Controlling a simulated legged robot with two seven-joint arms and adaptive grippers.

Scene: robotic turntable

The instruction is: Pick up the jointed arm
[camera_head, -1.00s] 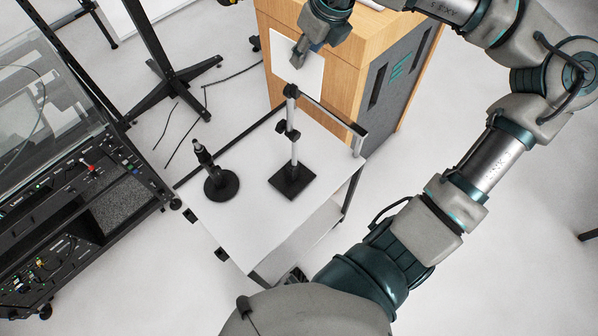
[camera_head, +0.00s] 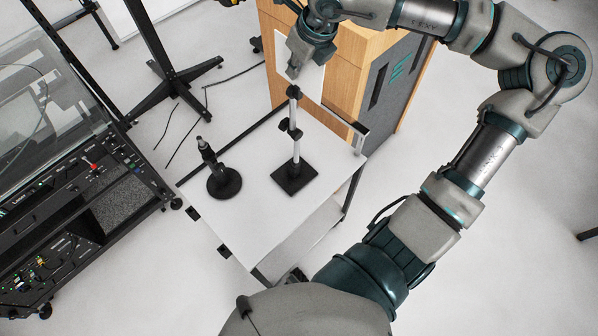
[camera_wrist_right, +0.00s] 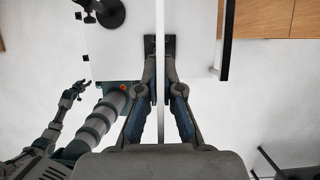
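The jointed arm seems to be the upright stand (camera_head: 294,145), a silver pole with black clamps on a square black base, on the white table (camera_head: 240,220). My right gripper (camera_head: 293,70) is just above the pole's top in the head view; contact cannot be told there. In the right wrist view its fingers (camera_wrist_right: 160,68) are apart, one on each side of a thin pale bar (camera_wrist_right: 160,110). The square black base shows behind the fingertips. My left gripper is outside the head view; a small claw (camera_wrist_right: 73,95) at the wrist view's left may be it, too small to judge.
A black round-base stand (camera_head: 224,180) is left of the pole. A wooden cabinet (camera_head: 350,60) stands behind the table. A dark equipment rack (camera_head: 80,200) fills the left side. A rail (camera_head: 358,145) edges the table's far right. The table's front is clear.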

